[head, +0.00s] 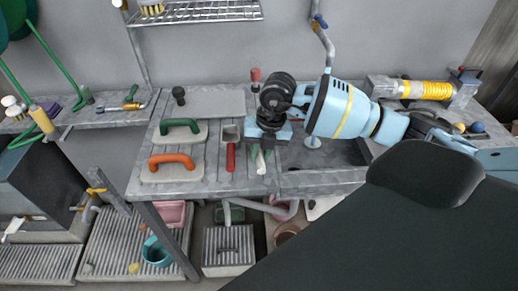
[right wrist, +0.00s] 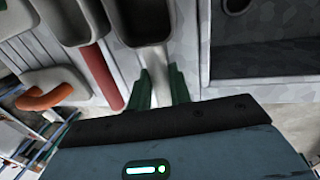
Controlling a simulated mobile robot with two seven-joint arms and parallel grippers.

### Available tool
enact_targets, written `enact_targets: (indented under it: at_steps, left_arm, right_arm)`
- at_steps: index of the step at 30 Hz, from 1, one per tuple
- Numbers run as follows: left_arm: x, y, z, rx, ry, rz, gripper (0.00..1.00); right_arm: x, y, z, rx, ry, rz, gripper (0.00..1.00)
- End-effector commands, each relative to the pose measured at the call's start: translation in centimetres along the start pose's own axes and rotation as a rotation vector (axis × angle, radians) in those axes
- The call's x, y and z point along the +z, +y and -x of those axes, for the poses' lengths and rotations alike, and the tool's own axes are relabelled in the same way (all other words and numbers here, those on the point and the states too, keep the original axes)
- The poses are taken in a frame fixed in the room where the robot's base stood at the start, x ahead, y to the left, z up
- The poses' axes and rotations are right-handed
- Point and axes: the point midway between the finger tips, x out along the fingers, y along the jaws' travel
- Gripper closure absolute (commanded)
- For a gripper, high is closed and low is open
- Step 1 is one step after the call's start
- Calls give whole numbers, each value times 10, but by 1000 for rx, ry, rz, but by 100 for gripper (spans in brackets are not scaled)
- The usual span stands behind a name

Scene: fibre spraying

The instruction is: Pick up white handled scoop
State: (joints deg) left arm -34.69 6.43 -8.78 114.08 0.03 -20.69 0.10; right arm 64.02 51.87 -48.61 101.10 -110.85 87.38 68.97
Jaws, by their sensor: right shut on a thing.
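The white-handled scoop lies on the grey worktop, its white handle (head: 260,164) toward the front edge. My right gripper (head: 261,154) reaches down over it and hides its scoop end in the head view. In the right wrist view the green fingers of my right gripper (right wrist: 162,88) are shut on the white handle (right wrist: 159,94), one on each side. The scoop's grey hollow head (right wrist: 146,26) shows just beyond them. It seems still at the worktop; I cannot tell any gap. My left gripper is not in view.
A red-handled scoop (head: 230,157) lies close on the left. Further left are a green-handled trowel (head: 180,127) and an orange-handled trowel (head: 171,161). A dark sink basin (head: 330,154) is on the right. Bins (head: 229,255) stand below the worktop.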

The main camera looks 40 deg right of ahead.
Motion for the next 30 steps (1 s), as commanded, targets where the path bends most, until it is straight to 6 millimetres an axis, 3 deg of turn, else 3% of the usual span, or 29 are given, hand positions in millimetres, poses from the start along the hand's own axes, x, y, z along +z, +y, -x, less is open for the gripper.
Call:
enact_targets:
  at_steps: [5, 12, 30]
  left_arm:
    - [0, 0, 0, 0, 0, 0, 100]
    - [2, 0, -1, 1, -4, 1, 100]
    - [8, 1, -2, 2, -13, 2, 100]
  right_arm:
    - [1, 2, 8, 2, -2, 1, 100]
    - [0, 7, 38, 2, -3, 1, 100]
    - [-124, -21, 51, -1, 1, 3, 100]
